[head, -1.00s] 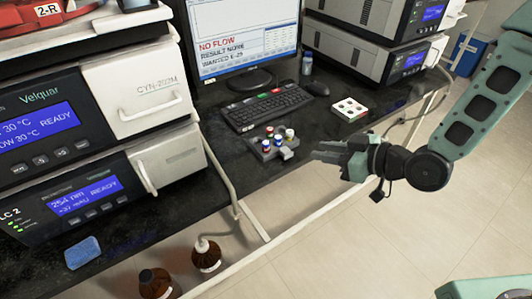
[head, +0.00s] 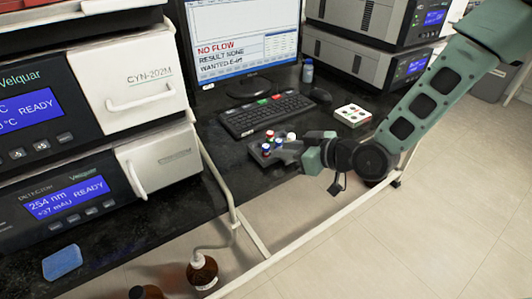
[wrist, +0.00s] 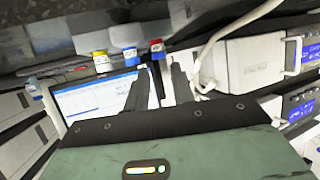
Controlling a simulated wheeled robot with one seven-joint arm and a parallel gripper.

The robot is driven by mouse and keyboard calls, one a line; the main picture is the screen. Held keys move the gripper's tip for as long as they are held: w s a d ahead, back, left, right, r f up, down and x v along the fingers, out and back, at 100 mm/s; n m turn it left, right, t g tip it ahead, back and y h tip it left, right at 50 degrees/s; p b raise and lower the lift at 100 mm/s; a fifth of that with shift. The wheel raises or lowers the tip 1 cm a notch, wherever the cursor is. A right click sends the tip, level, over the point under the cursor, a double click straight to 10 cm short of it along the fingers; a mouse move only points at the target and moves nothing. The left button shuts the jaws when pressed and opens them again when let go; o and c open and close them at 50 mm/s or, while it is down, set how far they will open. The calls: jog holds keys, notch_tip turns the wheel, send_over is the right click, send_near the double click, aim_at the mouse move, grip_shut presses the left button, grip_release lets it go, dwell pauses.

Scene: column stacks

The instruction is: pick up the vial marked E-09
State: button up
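A small dark rack (head: 259,155) stands on the black bench in front of the keyboard, holding several capped vials. My gripper (head: 287,152) is at the rack's right side in the head view and covers part of it. In the wrist view my gripper's two fingers (wrist: 160,72) are apart with nothing held between them. Beyond the fingertips are a red-capped vial (wrist: 157,49), a blue-capped vial (wrist: 130,54) and a yellow-and-white one (wrist: 100,58). The red-capped vial lines up with the gap between the fingers. I cannot read any vial's mark, so I cannot tell which is E-09.
A keyboard (head: 267,115) and monitor (head: 245,38) are behind the rack. A white tray with coloured spots (head: 352,115) is to the right. Instrument stacks stand left (head: 135,85) and back right. A white rail (head: 222,185) runs along the bench front. Brown bottles (head: 202,272) are below.

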aim_at(269, 149)
jog(key=shift+f+x, duration=0.15)
jog(key=shift+x, duration=1.25)
jog(key=shift+f+x, duration=0.15)
jog(key=shift+x, duration=1.2)
jog(key=shift+d, duration=0.2)
jog(key=c, duration=0.4)
jog(key=shift+c, duration=0.2)
